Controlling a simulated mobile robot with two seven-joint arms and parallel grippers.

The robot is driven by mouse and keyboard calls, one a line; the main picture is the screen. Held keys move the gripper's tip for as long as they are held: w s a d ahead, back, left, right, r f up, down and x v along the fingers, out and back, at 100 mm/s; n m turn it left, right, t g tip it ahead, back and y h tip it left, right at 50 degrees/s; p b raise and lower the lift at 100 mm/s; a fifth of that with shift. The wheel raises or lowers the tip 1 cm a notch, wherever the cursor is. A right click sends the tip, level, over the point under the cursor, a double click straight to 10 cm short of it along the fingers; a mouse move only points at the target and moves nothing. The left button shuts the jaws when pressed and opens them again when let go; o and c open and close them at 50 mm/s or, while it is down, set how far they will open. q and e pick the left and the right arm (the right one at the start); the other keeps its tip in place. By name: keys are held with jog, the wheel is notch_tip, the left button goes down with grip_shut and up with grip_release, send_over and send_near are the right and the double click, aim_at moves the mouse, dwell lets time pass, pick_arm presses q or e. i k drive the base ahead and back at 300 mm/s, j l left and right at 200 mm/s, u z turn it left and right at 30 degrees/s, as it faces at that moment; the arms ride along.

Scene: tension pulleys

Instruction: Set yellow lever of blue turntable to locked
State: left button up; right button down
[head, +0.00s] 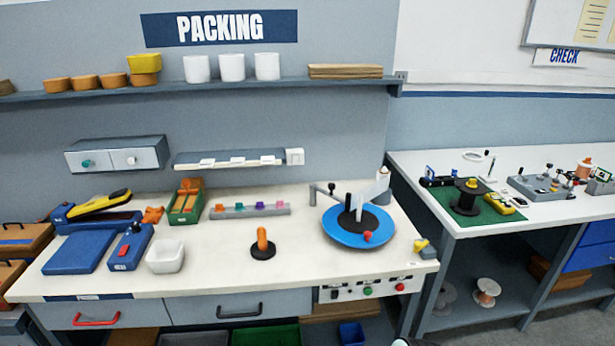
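The blue turntable (337,232) sits on the right part of the white packing bench. It has a black centre with dark upright parts on it and an orange-red knob (367,237) near its front edge. A small yellow lever (420,246) is on a light mount at the bench's right edge, to the right of the turntable and apart from its disc. The lever is too small here to tell whether it is locked.
A black-based orange handle (262,246), a white bowl (166,256) and a blue scale (79,251) stand left on the bench (210,278). A panel (372,288) with buttons is below its right front edge. A second bench (520,219) with a green mat stands at right.

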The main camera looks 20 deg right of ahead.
aim_at(418, 246)
jog(key=z, duration=1.55)
